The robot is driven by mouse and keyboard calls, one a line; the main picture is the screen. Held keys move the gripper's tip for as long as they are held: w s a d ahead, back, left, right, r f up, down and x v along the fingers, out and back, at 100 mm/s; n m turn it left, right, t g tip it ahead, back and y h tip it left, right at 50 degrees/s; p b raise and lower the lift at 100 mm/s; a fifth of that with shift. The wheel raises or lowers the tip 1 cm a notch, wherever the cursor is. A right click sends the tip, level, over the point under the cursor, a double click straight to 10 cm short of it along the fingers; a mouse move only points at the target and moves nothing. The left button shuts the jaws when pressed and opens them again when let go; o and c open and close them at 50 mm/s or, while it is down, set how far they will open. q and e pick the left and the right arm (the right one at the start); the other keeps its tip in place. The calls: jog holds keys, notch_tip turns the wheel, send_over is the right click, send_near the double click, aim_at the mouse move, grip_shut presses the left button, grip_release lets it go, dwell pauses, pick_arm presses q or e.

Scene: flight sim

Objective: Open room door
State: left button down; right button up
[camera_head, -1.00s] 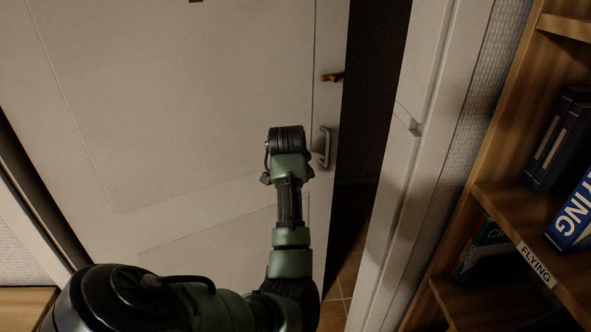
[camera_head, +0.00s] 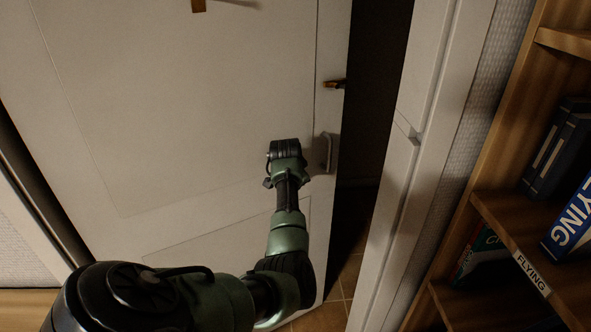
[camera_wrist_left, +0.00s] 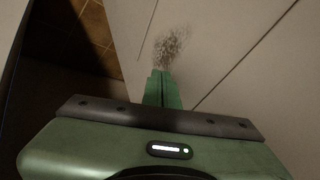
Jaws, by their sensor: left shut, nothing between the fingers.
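The room door (camera_head: 180,110) is a pale panel standing ajar, with a dark gap along its right edge. Its grey pull handle (camera_head: 326,152) is near that edge, below a small brass-coloured latch (camera_head: 334,84). My left gripper (camera_head: 285,150) is just left of the handle, in front of the door face; its fingertips are hidden behind the wrist there. In the left wrist view, its green fingers (camera_wrist_left: 162,80) are shut and empty, pointing at the pale door surface (camera_wrist_left: 220,40). I cannot tell whether they touch it. The handle is not between them. My right gripper is not in view.
The white door frame (camera_head: 395,200) stands right of the gap, with tiled floor (camera_head: 350,275) showing low in it. A wooden bookshelf (camera_head: 500,215) with several books and binders is close on the right. A brown fitting (camera_head: 198,5) is high on the door.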

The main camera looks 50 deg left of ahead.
pick_arm(q)
jog(key=w+a+n+b, duration=0.1)
jog(key=a+b, duration=0.3)
jog(key=a, duration=0.4)
jog(key=shift+w+n+g+y, duration=0.3)
jog(key=shift+w+g+y, duration=0.1)
jog(key=shift+w, duration=0.3)
